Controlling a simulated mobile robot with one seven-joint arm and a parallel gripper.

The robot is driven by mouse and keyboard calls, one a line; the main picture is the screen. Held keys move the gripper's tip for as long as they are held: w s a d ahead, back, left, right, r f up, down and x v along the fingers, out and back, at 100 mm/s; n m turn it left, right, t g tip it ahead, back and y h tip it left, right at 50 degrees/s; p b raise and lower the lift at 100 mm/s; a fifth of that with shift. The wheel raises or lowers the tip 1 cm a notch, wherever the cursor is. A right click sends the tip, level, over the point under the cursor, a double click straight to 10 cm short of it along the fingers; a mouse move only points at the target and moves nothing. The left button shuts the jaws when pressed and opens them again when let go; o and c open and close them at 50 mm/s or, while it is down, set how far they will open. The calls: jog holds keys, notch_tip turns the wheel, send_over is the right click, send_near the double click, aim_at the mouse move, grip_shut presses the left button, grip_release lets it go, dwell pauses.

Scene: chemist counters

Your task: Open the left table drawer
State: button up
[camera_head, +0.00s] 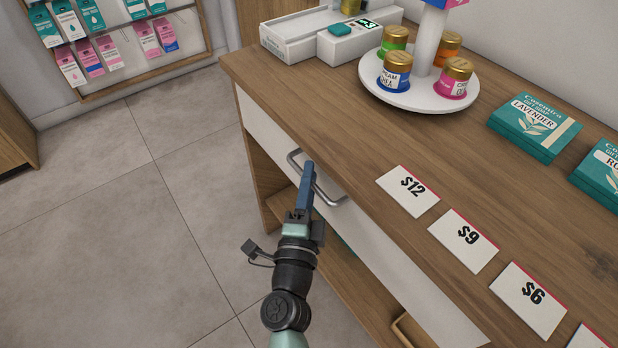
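The left drawer has a white front (264,129) beneath the wooden table top (345,135). It looks flush with the table, with no clear gap at its top edge. Its grey metal bar handle (331,201) sticks out from the front. My gripper (307,172) is at the middle of this handle, its blue fingers overlapping the bar. The fingers hide part of the bar. I see them nearly edge-on, so I cannot tell whether they are closed on it or only around or beside it.
Price cards (408,191) lie along the table's front edge. A white round stand (400,95) with several jars, teal boxes (535,128) and a white scale (345,42) stand on top. An open shelf lies below the drawer. The tiled floor (120,230) at left is clear.

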grip_shut()
dwell(1.3)
